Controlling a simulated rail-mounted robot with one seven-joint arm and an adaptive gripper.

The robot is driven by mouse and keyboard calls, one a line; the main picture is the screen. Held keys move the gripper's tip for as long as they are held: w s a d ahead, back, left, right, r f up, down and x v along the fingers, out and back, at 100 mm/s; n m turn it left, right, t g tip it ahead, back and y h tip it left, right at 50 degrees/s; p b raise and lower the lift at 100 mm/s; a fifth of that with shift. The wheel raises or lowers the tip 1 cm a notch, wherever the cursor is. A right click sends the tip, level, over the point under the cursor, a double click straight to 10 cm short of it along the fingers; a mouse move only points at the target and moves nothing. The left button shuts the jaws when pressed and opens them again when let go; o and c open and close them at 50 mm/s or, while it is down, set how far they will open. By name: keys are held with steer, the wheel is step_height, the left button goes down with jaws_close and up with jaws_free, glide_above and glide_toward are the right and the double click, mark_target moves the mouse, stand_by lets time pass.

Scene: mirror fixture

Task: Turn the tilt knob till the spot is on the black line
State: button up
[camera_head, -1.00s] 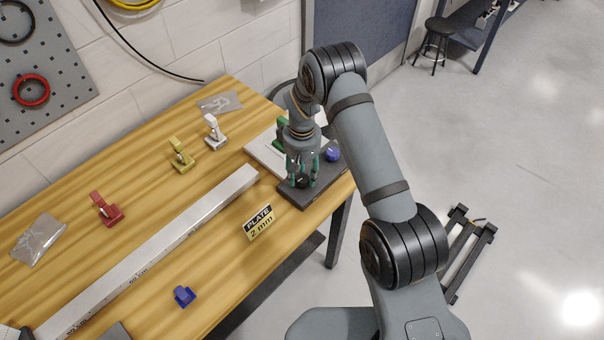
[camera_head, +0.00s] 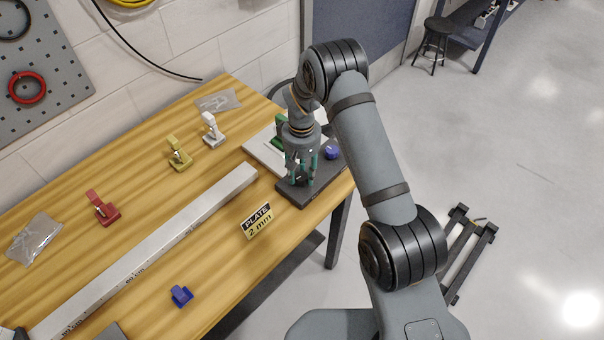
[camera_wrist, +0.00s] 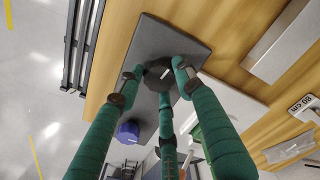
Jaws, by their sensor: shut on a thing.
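A dark knob (camera_wrist: 158,73) with a white mark on top stands on a dark grey base plate (camera_wrist: 168,38). My gripper (camera_head: 301,181) has green fingers and points down over this plate at the table's far right corner. In the wrist view my gripper (camera_wrist: 159,80) is shut on the dark knob, with its fingers around it. A blue knob (camera_head: 332,153) stands apart on the same plate; it also shows in the wrist view (camera_wrist: 128,131). I cannot tell by a label which knob is tilt. The spot and the black line cannot be made out.
A long metal bar with a scale (camera_head: 150,250) lies along the wooden table. A "PLATE 2 mm" sign (camera_head: 257,221) stands near the front edge. Red (camera_head: 104,209), yellow (camera_head: 179,155), white (camera_head: 212,131) and blue (camera_head: 181,296) small holders stand around the bar.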

mark_target(301, 175)
steer(key=o, duration=1)
steer(key=shift+w+a, duration=0.25)
steer(key=shift+o, duration=0.6)
steer(key=shift+s+d, duration=0.1)
steer(key=shift+r, duration=0.15)
step_height(301, 175, up, 12)
step_height(301, 175, down, 12)
steer(key=shift+p, duration=0.5)
steer(key=shift+n, duration=0.3)
